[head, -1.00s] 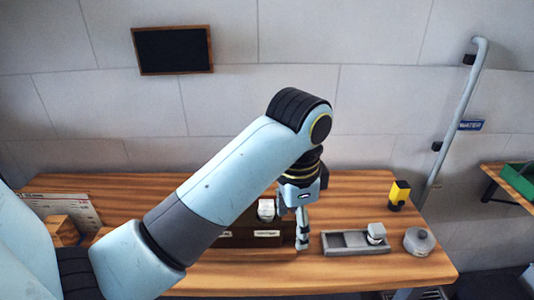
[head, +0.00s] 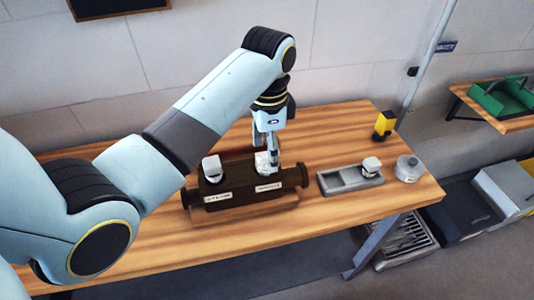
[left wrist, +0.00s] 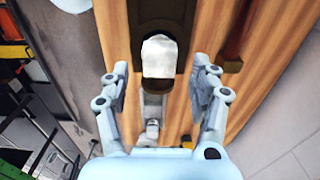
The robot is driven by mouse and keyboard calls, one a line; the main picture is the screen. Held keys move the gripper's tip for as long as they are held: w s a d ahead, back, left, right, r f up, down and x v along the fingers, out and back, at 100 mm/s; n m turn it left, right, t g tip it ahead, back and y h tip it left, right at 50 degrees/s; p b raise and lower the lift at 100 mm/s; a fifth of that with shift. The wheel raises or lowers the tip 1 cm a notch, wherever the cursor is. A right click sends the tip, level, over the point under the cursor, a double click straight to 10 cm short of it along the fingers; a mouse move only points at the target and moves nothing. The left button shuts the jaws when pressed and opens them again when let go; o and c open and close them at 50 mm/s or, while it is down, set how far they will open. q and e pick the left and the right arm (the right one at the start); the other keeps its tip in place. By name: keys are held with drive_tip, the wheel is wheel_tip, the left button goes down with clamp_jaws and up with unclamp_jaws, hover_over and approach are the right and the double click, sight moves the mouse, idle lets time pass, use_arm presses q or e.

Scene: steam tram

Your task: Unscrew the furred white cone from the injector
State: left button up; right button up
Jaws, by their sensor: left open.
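The injector (head: 228,190) is a dark brown body lying on the wooden bench, with labels on its front. Two white-topped cones stand on it: a left cone (head: 212,169) above the label STEAM and a right cone (head: 261,163). My left gripper (head: 267,150) is open and points down at the right cone, one finger partly covering it. In the left wrist view a rough white cone (left wrist: 158,57) sits between the spread fingers of the left gripper (left wrist: 160,72), with gaps on both sides. Whether the fingers reach down around it I cannot tell. My right gripper is not in view.
To the right on the bench (head: 330,118) are a grey tray (head: 343,181) with a pale-topped piece (head: 371,164) at its right end, a round grey tin (head: 409,168) and a yellow-black object (head: 384,124). A green crate (head: 503,98) stands on another table. The bench's front is clear.

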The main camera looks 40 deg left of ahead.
use_arm(q)
wheel_tip(320, 180, down, 3)
drive_tip(key=shift+r, duration=0.15)
drive_tip(key=shift+c, duration=0.2)
clamp_jaws()
drive_tip(key=n, duration=0.3)
drive_tip(key=shift+w+a+n, duration=0.1)
drive_tip(key=shift+n, duration=0.5)
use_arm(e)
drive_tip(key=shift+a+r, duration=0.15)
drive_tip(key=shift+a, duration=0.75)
use_arm(q)
drive_tip(key=n, duration=0.2)
drive_tip(key=shift+a+n, duration=0.1)
drive_tip(key=shift+n, duration=0.9)
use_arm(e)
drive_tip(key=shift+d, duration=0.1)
